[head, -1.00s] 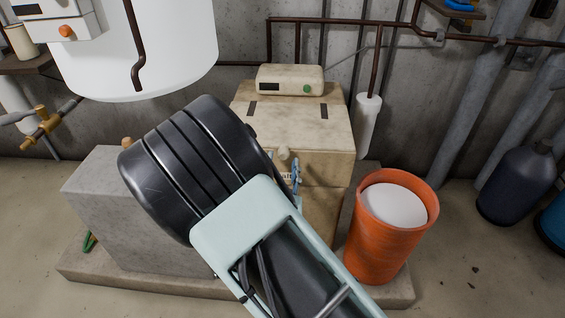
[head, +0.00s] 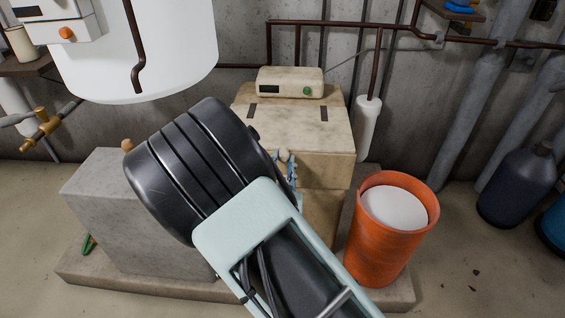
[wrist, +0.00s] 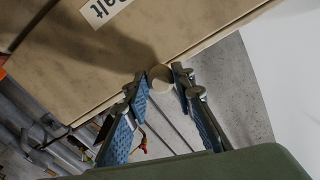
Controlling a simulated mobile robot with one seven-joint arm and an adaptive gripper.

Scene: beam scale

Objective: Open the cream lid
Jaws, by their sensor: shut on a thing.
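The cream lid (head: 303,125) lies flat on the cream box (head: 322,212), with two dark hinges near its back edge. A small round cream knob (wrist: 160,79) is at the lid's front. My gripper (wrist: 160,74) has its fingertips closed on either side of this knob. In the head view my blue finger pads (head: 290,168) show at the box front, partly hidden by my dark wrist. The wrist view also shows a label (wrist: 103,10) on the box face, partly cut off.
A cream control unit (head: 290,82) stands behind the lid. A white tank (head: 140,50) hangs at upper left, above a concrete block (head: 120,215). An orange bucket (head: 375,245) with white contents stands close at right. Brown pipes (head: 340,22) run along the back wall.

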